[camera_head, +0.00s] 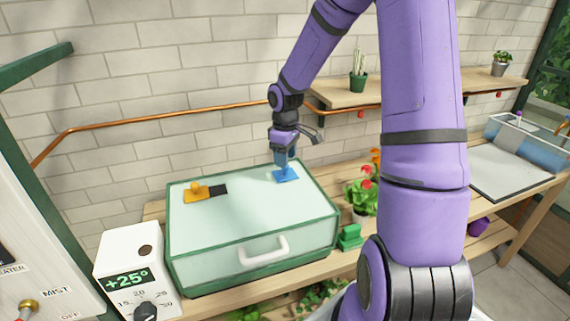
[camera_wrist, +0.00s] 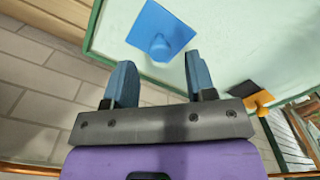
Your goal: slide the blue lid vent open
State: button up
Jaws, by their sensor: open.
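The blue lid vent (camera_head: 288,176) is a flat square plate on the pale lid of the green-edged box (camera_head: 250,215), toward its back right. No dark opening shows beside it. In the wrist view the blue vent (camera_wrist: 150,22) has a raised round knob (camera_wrist: 160,47). My gripper (camera_head: 284,163) is over the blue vent, pointing down. In the wrist view my gripper (camera_wrist: 158,62) is open, with the knob lying ahead between the lines of its two blue fingers. I cannot tell whether a finger touches the knob.
An orange vent (camera_head: 197,193) with a dark patch (camera_head: 218,190) beside it is on the lid's left. A white control box (camera_head: 136,265) stands at the front left. Potted plants (camera_head: 362,197) stand right of the box. A copper pipe (camera_head: 165,120) runs along the wall behind.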

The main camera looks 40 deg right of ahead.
aim_at(266, 180)
jog(key=shift+f, duration=1.45)
grip_shut()
jog(key=shift+w+a, duration=0.25)
jog(key=shift+a, duration=0.7)
jog(key=shift+w+a, duration=0.3)
jog(key=shift+a, duration=0.6)
jog(key=shift+w+a, duration=0.25)
jog(key=shift+a, duration=0.7)
grip_release()
jog(key=shift+a, duration=0.2)
jog(key=shift+d, duration=0.1)
